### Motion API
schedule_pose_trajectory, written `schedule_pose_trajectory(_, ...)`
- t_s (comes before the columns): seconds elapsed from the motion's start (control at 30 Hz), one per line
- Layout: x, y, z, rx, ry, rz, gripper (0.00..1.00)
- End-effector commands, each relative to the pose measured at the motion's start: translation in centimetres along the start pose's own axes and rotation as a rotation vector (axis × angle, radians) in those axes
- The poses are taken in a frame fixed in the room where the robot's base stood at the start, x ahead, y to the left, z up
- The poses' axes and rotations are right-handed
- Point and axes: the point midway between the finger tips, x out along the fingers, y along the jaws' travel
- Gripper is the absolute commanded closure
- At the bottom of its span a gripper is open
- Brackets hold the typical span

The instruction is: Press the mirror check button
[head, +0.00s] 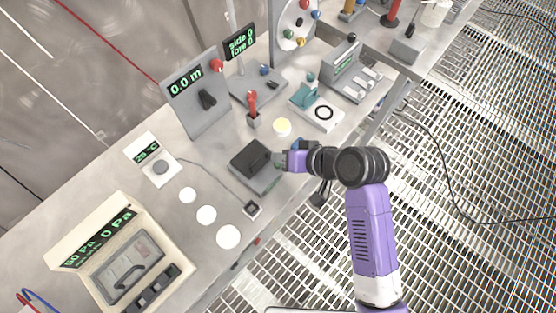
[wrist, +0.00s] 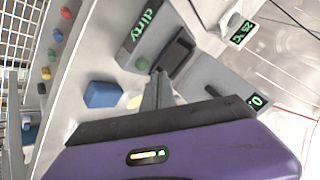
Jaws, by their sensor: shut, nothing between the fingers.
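A grey box with a lit display reading "dirty" (wrist: 148,25) stands just beyond my fingers in the wrist view. A round green button (wrist: 142,63) sits on its base, next to a black raised block (wrist: 180,50). No label naming the mirror check button is readable. The same dark box (head: 252,157) shows in the head view, at the middle of the bench. My gripper (head: 282,159) is at its right side, low over the base. In the wrist view my gripper (wrist: 158,80) is shut and empty, tips close to the green button; contact cannot be told.
A blue block (wrist: 103,95) lies left of my fingers. The 0.0 m panel (head: 197,95) and pressure box (head: 120,262) stand to the left. Coloured knobs (wrist: 57,35) line an edge. Grating floor lies right.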

Motion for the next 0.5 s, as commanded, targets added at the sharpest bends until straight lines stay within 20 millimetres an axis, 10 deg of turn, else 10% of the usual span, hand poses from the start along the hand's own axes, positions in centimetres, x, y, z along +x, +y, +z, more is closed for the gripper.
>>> schedule_pose_trajectory(0.5, -3.2, -2.3, -2.3, 0.0, 0.0, 0.0, 1.0)
